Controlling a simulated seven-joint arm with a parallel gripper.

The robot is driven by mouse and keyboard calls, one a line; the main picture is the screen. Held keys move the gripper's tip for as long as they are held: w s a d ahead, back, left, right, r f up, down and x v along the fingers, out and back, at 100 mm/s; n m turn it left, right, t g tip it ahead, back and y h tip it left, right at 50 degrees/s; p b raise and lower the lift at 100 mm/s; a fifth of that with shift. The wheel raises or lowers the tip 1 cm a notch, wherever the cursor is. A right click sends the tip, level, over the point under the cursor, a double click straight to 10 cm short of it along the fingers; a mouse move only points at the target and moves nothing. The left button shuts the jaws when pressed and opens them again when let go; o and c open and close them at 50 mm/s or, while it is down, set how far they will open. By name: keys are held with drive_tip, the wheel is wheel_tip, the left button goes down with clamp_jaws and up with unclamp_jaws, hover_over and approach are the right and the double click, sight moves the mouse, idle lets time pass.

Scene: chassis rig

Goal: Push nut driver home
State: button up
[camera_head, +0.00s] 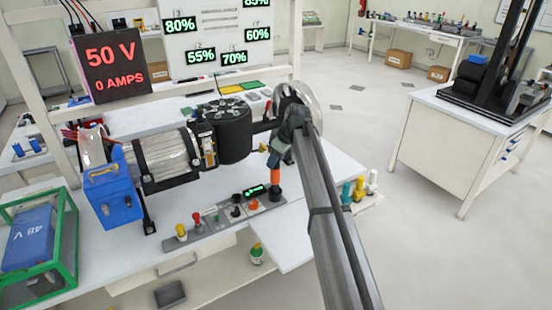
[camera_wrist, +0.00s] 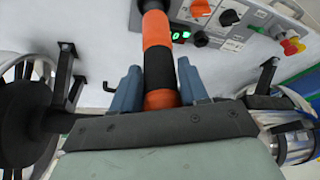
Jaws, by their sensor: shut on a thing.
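The nut driver is an orange and black banded handle (camera_wrist: 158,60) standing between the two blue-grey fingers of my gripper (camera_wrist: 160,92) in the wrist view. The fingers are shut on it near its orange band. In the head view its orange part (camera_head: 275,177) hangs below my gripper (camera_head: 272,155), beside the right end of the control panel on the bench.
The chassis rig, with a black motor (camera_head: 228,130) and a blue box (camera_head: 112,195), lies left of my gripper. A control panel (camera_head: 215,225) with knobs and buttons sits on the bench front. A clear disc-like wheel (camera_head: 312,105) is close behind my wrist. Coloured-handled tools (camera_head: 358,188) stand to the right.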

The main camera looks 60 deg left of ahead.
sight(276, 167)
drive_tip(key=shift+f, duration=1.8)
idle(1.4)
drive_tip(key=o, duration=1.4)
drive_tip(key=shift+c, duration=0.2)
drive_tip(key=v, duration=1.4)
